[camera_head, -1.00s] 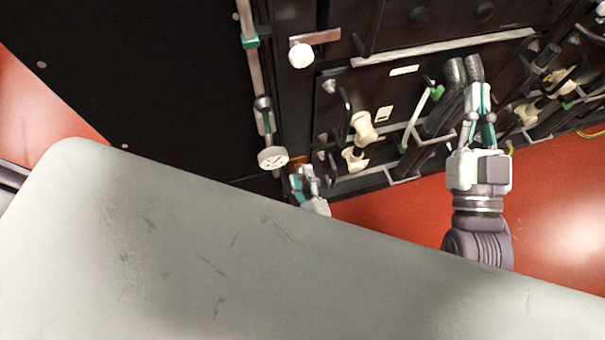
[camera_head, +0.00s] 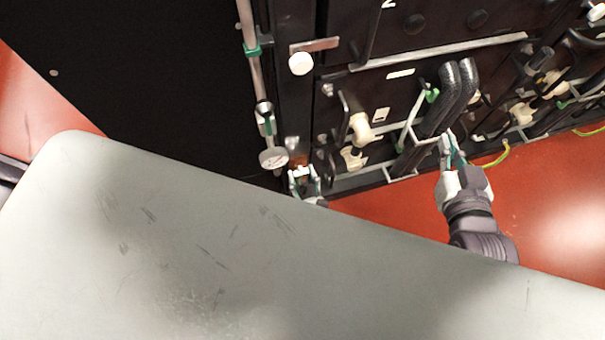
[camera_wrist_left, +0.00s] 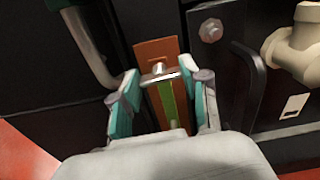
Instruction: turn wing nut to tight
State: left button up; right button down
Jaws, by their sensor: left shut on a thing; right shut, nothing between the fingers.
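In the left wrist view the wing nut (camera_wrist_left: 158,74) is a small metal piece with a bar-like wing, in front of an orange-brown copper plate (camera_wrist_left: 152,48). A green strip (camera_wrist_left: 168,103) shows below it. My left gripper (camera_wrist_left: 162,88) has its teal-padded fingers on both sides of the nut and is shut on it; the exact contact is hard to see. In the head view my left gripper (camera_head: 304,172) is at the cabinet's lower corner, and the nut is too small to make out. My right gripper (camera_head: 450,138) is shut and empty, below the black hoses.
Black hoses (camera_head: 458,95) and cream pipe fittings (camera_head: 360,128) stick out from the dark cabinet. A bolt head (camera_wrist_left: 211,30) and a black handle (camera_wrist_left: 246,85) lie to the right.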

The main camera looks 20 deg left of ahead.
pick_arm(q)
jog(key=shift+m, duration=0.5)
pick_arm(e)
jog(key=shift+s+d+f+g, duration=0.1)
jog(key=shift+s+f+g, duration=0.05)
jog(key=shift+f+g, duration=0.2)
pick_arm(q)
jog(key=o, duration=1.1)
jog(key=shift+o, duration=0.2)
pick_arm(e)
jog(key=shift+f, duration=0.1)
pick_arm(q)
jog(key=shift+r, duration=4.95)
